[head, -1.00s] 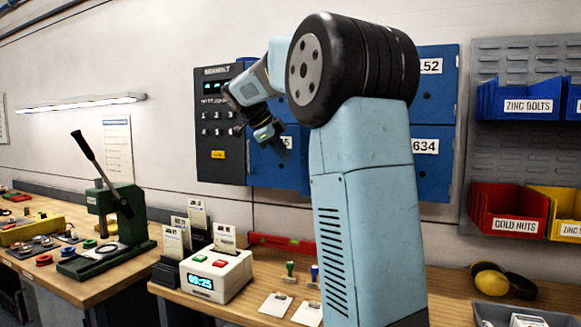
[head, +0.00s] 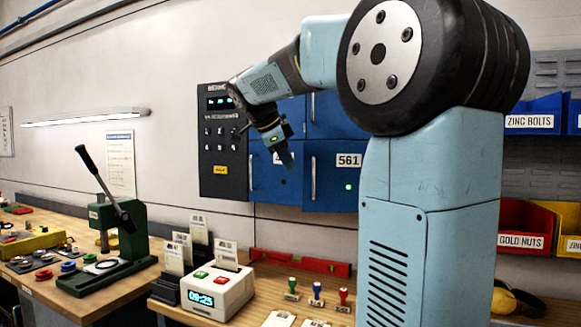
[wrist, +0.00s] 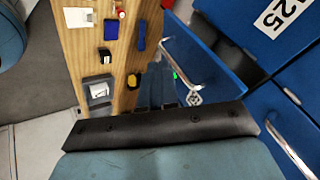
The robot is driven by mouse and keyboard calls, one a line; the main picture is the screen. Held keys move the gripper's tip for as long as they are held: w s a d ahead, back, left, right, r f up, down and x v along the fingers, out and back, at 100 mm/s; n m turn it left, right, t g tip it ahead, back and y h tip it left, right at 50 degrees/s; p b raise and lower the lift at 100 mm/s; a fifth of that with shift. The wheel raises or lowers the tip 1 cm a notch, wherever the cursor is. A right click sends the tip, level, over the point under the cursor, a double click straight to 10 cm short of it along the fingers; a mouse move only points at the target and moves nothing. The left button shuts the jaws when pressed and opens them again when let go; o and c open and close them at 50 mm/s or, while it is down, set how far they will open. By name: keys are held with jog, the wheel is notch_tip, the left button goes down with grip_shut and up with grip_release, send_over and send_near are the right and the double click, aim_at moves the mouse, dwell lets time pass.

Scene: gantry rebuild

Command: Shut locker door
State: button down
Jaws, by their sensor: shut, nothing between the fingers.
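In the wrist view a blue locker door (wrist: 207,52) with a silver bar handle and a green light stands partly open. A dark gap shows between it and the neighbouring blue locker front (wrist: 285,30) marked 25. In the head view the blue lockers (head: 268,183) hang on the wall, one door (head: 330,160) marked 561 with a green light. I cannot tell from the head view which door is open; my arm hides part of the bank. My gripper (head: 287,160) is shut and empty in front of the lower left locker. In the wrist view its fingers (wrist: 156,92) are beside the open door, contact unclear.
A dark control panel (head: 222,145) is left of the lockers. Below is a wooden bench with a white clock box (head: 217,290), a red level (head: 300,263) and several stamps. A green press (head: 115,235) stands left. Bins (head: 525,228) hang at the right.

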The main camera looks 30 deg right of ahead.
send_near(307, 193)
notch_tip(307, 193, down, 4)
jog(key=s, duration=0.2)
jog(key=shift+w+d, duration=1.35)
jog(key=shift+w, duration=0.1)
jog(key=shift+w, duration=0.1)
